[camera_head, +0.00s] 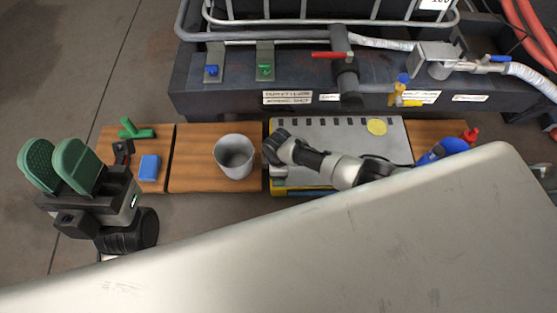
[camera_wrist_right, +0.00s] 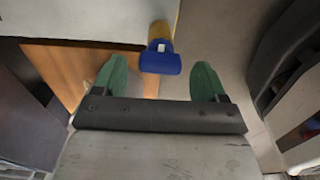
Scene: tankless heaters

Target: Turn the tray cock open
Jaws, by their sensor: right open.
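A small yellow cock with a blue handle (camera_head: 402,86) sits at the right front of the dark tray (camera_head: 230,103). A blue-ended yellow part (camera_wrist_right: 160,62) shows in the right wrist view, ahead of my right gripper (camera_wrist_right: 162,80) and roughly centred between its green fingers. The fingers stand wide apart and hold nothing. I cannot tell whether this part is the same cock. My right gripper cannot be made out in the head view. My left gripper (camera_head: 60,165) is at the far left, its green pads apart and empty.
A wooden bench (camera_head: 195,170) holds a grey cup (camera_head: 235,156), a blue block (camera_head: 149,167) and a green T-shaped piece (camera_head: 136,130). A red-handled valve (camera_head: 344,75) stands at the tray's middle. A large pale surface blocks the lower right.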

